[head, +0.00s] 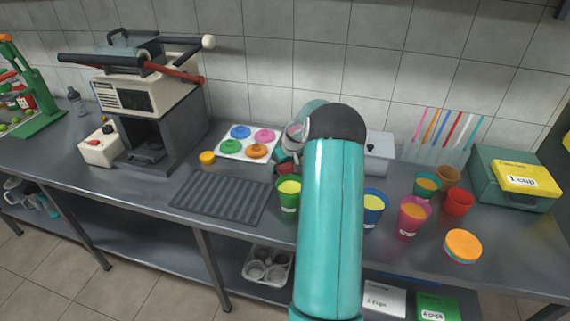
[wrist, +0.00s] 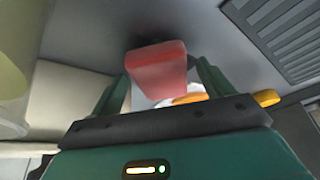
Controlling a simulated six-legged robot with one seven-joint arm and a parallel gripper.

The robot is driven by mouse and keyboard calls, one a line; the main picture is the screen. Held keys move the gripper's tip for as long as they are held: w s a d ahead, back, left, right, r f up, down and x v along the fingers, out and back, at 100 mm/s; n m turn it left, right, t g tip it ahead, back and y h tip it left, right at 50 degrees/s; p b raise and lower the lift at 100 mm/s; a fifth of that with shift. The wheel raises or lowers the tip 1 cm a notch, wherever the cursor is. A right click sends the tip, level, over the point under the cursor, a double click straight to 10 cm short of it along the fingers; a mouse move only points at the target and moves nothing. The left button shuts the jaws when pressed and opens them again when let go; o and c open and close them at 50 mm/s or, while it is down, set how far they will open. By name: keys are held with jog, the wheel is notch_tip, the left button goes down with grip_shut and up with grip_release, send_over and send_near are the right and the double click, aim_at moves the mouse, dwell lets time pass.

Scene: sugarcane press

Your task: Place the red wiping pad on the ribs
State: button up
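The red wiping pad (wrist: 157,68) is a pinkish-red block in the middle of the wrist view, with a dark patch at its far side. My gripper (wrist: 162,70) has its two green fingers on either side of the pad. The left finger looks very close to it; a narrow gap seems to show at the right finger, so it looks open around the pad. The ribs are a dark grooved plate (head: 220,197) on the counter, left of my arm in the head view, and show at upper right in the wrist view (wrist: 283,35). My arm mostly hides the gripper in the head view.
A white tray with coloured rings (head: 231,148) lies behind the ribs, with a yellow piece (head: 207,158) beside it. A green cup (head: 288,199) stands between the ribs and my arm. Several cups stand to the right. A press (head: 140,100) stands at left. The ribs are clear.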

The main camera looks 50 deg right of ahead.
jog(key=shift+r, duration=0.1)
jog(key=shift+r, duration=0.3)
jog(key=v, duration=1.2)
jog(key=s+a+r+n, duration=0.1)
jog(key=a+r, duration=0.4)
jog(key=a, duration=0.5)
jog(key=a+r, duration=0.4)
jog(key=a, duration=0.5)
jog(key=s+a+r+n, duration=0.1)
jog(key=a+r, duration=0.4)
jog(key=a, duration=0.5)
jog(key=s+a+n+t+y, duration=0.1)
jog(key=s+a, duration=1.7)
jog(key=shift+a+r+n, duration=0.2)
jog(key=shift+r+n, duration=0.1)
jog(key=shift+r, duration=0.1)
jog(key=shift+s, duration=0.1)
